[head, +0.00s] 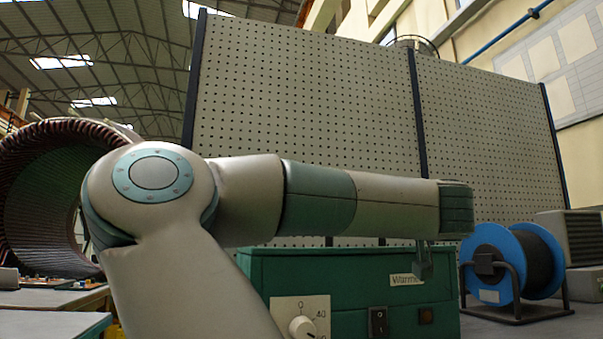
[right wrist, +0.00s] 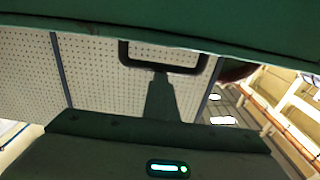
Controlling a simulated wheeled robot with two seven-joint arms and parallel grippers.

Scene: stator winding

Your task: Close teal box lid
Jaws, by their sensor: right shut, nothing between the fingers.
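The teal box (head: 360,295) marked "Warmer" stands in the middle of the head view, with a knob, a dark switch and a small light on its front. Its top looks flat and level there, but my arm hides part of it, and I cannot make out the lid seam. In the right wrist view, a teal panel (right wrist: 215,18) of it crosses the top, with a dark loop handle (right wrist: 165,68) on it. My right gripper (head: 424,274) points down at the box's upper front. Its shut, empty fingers (right wrist: 160,78) are close to the handle; contact is unclear. My left gripper is out of view.
A blue wire spool (head: 490,265) on a black stand is just right of the box. Grey units (head: 570,240) stand at the far right. A large wound stator ring (head: 40,200) is at the left. A pegboard (head: 300,120) rises behind.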

